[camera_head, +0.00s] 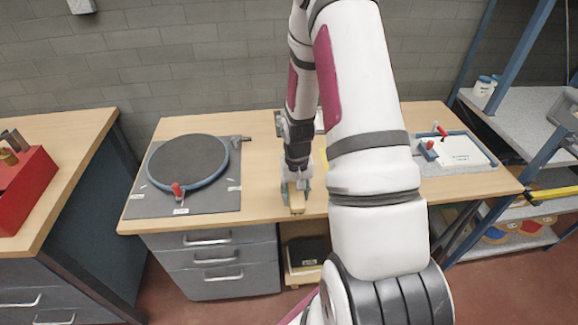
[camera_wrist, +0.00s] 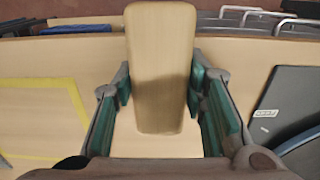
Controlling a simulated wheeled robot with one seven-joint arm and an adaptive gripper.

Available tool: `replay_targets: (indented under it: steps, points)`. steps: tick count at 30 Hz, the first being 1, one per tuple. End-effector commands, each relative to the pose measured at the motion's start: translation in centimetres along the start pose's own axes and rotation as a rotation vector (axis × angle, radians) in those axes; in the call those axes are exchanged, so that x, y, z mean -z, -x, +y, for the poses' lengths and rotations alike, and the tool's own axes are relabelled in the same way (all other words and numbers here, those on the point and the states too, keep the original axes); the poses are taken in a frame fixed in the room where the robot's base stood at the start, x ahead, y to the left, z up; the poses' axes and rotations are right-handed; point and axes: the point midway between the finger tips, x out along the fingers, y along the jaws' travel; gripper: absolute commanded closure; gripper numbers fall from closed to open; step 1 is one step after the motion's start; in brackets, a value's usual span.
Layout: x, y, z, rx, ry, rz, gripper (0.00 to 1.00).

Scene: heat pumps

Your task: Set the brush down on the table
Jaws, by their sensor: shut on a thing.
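My gripper (camera_head: 297,188) is above the table, pointing down, shut on the brush. In the wrist view the brush (camera_wrist: 161,60) sits between the green finger pads of my gripper (camera_wrist: 159,88), its long side pointing toward the table's front edge. I cannot tell whether its underside touches the table. Any bristles are hidden. My arm hides part of the table's middle.
A grey board with a dark round disc (camera_head: 188,160) lies on the table's left. A white panel in a blue frame (camera_head: 459,150) lies on the right. A yellow outline (camera_wrist: 75,85) marks the tabletop beside the brush. Drawers (camera_head: 215,257) are below. Bare wood surrounds my gripper.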

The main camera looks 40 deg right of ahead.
Motion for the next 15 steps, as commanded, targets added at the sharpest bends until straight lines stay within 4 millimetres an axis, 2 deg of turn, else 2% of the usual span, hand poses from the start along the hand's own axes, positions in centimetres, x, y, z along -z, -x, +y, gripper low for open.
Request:
replay_targets:
  steps: [9,15]
  points:
    - [6.3,-0.8,-4.8,0.001,0.002,0.001,0.91]
    - [9.2,-1.1,-7.1,0.001,0.001,0.000,0.91]
